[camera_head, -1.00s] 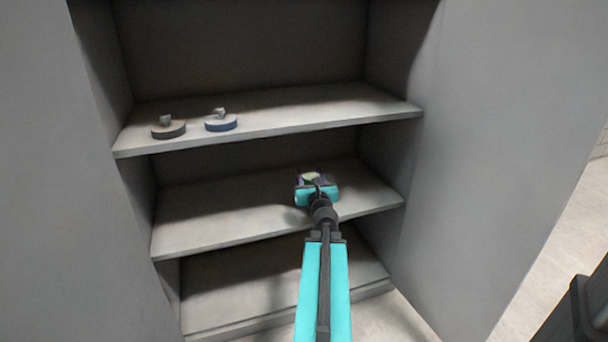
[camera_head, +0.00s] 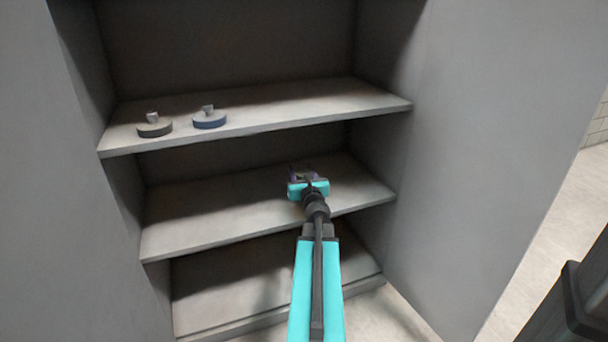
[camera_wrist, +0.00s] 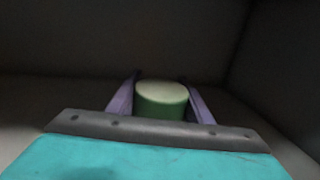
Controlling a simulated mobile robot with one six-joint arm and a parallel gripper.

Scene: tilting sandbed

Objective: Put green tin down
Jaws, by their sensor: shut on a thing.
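The green tin (camera_wrist: 161,100) is a short green cylinder with a pale top. In the wrist view it stands upright between the two purple fingers of my gripper (camera_wrist: 161,95), which is shut on it. In the head view my gripper (camera_head: 303,174) reaches over the middle shelf (camera_head: 210,215), right of its centre. The tin is mostly hidden there behind my gripper. I cannot tell whether the tin's base touches the shelf.
The upper shelf (camera_head: 300,105) holds a dark round object with a knob (camera_head: 154,128) and a blue one (camera_head: 209,120) at its left. The middle shelf is clear left of my gripper. Cabinet side walls (camera_head: 375,150) flank the shelves. The bottom shelf (camera_head: 240,290) looks empty.

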